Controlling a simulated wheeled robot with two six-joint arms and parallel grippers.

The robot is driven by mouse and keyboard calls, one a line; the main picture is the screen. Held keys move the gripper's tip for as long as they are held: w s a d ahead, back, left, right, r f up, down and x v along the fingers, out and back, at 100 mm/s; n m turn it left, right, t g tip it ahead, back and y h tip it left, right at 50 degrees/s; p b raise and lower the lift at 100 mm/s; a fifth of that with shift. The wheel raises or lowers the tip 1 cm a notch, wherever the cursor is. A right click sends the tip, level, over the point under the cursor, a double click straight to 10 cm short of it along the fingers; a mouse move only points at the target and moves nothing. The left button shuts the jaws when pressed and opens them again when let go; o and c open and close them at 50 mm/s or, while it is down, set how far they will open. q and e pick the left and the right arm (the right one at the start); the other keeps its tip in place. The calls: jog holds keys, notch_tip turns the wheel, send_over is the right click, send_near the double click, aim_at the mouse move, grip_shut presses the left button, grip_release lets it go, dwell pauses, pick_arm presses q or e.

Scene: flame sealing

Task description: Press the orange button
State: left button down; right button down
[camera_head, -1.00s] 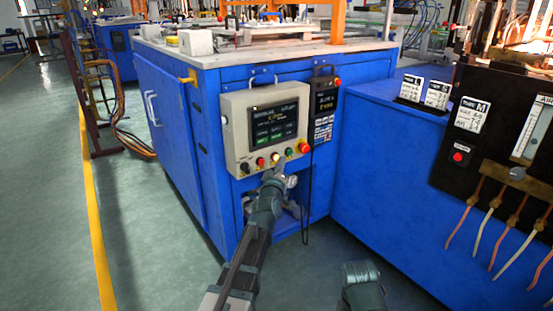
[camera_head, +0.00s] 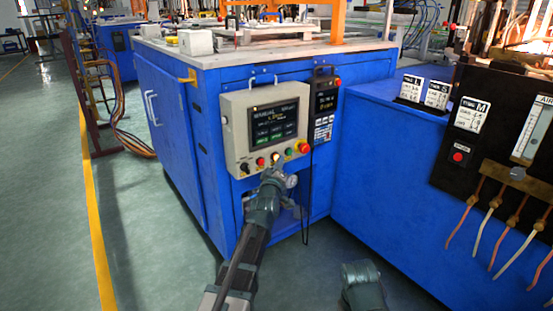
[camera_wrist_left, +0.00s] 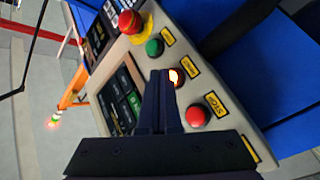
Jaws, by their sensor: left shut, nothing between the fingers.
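The orange button (camera_head: 275,156) sits in the middle of the button row on the beige control box. In the left wrist view the orange button (camera_wrist_left: 176,77) glows, partly covered by my fingers. My left gripper (camera_head: 277,166) is shut and empty, just below the button in the head view. In the left wrist view the shut fingertips of my left gripper (camera_wrist_left: 160,76) overlap the button's edge. I cannot tell whether they touch it.
A green button (camera_wrist_left: 154,47) and a red button (camera_wrist_left: 197,115) flank the orange one closely. A red emergency knob (camera_head: 304,147) is at the row's right end. The box has a screen (camera_head: 274,122) and hangs on a blue cabinet (camera_head: 175,122).

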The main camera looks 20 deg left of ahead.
pick_arm(q)
jog(key=shift+w+a, duration=0.25)
jog(key=shift+a, duration=0.1)
dwell(0.7)
jog(key=shift+s+d, duration=0.55)
jog(key=shift+d, duration=0.15)
dwell(0.3)
jog(key=s+d, duration=0.1)
jog(key=d, duration=0.1)
jog(key=s+d, duration=0.2)
dwell(0.4)
dwell(0.5)
